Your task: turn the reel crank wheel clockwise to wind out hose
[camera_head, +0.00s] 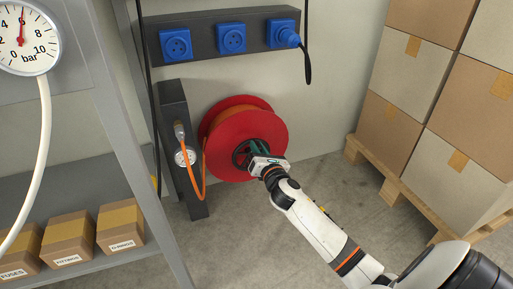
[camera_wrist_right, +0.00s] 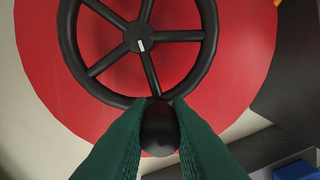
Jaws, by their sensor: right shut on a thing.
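The hose reel (camera_head: 222,118) is a red drum with orange hose on it, mounted by the wall in the head view. Its red face (camera_wrist_right: 235,60) fills much of the right wrist view. The black spoked crank wheel (camera_wrist_right: 75,58) sits in front of that face, with a small white mark on its hub. A black knob (camera_wrist_right: 159,138) stands at the wheel's rim, at the bottom of the picture. My right gripper (camera_head: 256,156) reaches the wheel, and its green fingers (camera_wrist_right: 160,125) are shut on the knob, one on each side. My left gripper is not in view.
A dark post (camera_head: 174,110) with a small gauge and the orange hose end stands left of the reel. Blue sockets (camera_head: 231,38) are above it. A grey shelf (camera_head: 100,262) with small boxes is at left. Stacked cartons (camera_head: 475,90) on a pallet are at right. Floor between is clear.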

